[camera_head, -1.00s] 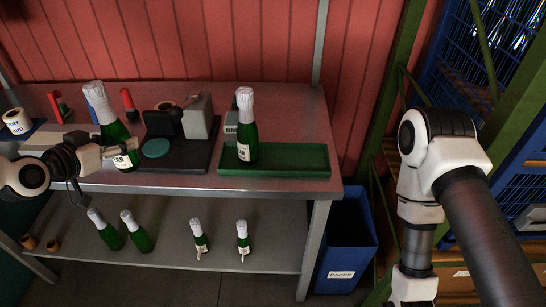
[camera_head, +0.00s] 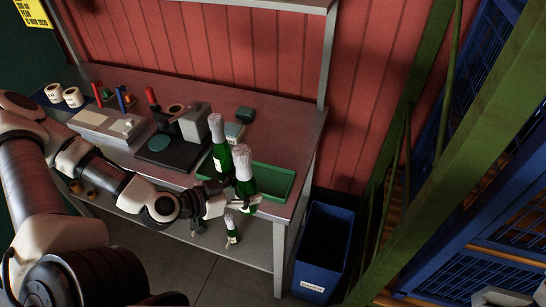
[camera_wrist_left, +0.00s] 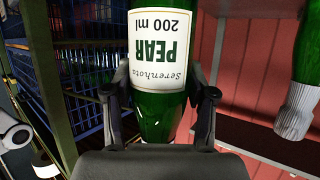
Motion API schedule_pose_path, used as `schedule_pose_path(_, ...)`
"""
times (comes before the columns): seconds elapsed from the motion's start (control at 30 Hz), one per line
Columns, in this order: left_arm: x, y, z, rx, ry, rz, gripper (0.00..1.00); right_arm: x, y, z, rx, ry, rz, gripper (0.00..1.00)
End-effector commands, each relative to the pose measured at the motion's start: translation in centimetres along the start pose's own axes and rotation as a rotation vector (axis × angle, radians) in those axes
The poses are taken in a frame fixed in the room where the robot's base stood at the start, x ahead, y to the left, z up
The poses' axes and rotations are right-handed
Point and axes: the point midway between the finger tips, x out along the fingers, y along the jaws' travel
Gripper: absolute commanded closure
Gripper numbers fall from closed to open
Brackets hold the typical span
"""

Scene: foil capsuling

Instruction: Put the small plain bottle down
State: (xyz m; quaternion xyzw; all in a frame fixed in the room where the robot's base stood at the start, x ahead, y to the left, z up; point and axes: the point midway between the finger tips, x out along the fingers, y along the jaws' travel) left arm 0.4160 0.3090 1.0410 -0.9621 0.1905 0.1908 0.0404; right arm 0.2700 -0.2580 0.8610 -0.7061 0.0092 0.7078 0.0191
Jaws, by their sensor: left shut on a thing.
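My left gripper (camera_head: 246,207) is shut on a green bottle (camera_head: 246,187) with a pale foil top. It holds the bottle nearly upright over or in the green tray (camera_head: 277,181); I cannot tell if the base touches. In the left wrist view, the gripper's fingers (camera_wrist_left: 160,98) sit on both sides of this bottle, whose label (camera_wrist_left: 160,50) reads "PEAR 200 ml" upside down. A second foil-topped green bottle (camera_head: 220,155) stands just behind and left of it. It also shows at the right of the left wrist view (camera_wrist_left: 309,55). My right gripper is out of view.
A black capsuling device (camera_head: 168,152) with a grey block (camera_head: 195,122) stands left of the tray. A small box (camera_head: 234,132) is behind the bottles. A blue bin (camera_head: 322,250) stands right of the table. The tray's right part is clear.

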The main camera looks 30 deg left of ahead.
Motion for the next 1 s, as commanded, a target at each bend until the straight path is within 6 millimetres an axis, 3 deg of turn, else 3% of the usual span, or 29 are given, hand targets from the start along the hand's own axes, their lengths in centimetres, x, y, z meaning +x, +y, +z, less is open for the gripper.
schedule_pose_path(0.13,-1.6,0.3,0.6,-0.009,-0.006,-0.024,1.00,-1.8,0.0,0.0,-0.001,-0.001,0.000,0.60)
schedule_pose_path(0.3,-1.8,0.2,1.2,-0.011,-0.001,-0.038,1.00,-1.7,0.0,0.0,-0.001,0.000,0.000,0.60)
schedule_pose_path(0.67,2.7,-2.3,0.6,-0.011,0.009,-0.038,1.00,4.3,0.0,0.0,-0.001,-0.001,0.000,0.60)
schedule_pose_path(0.8,5.6,-3.8,0.2,0.001,0.004,-0.035,1.00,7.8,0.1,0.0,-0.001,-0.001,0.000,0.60)
schedule_pose_path(1.0,9.1,-6.1,-1.1,0.001,-0.002,-0.036,1.00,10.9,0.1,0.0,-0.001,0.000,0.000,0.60)
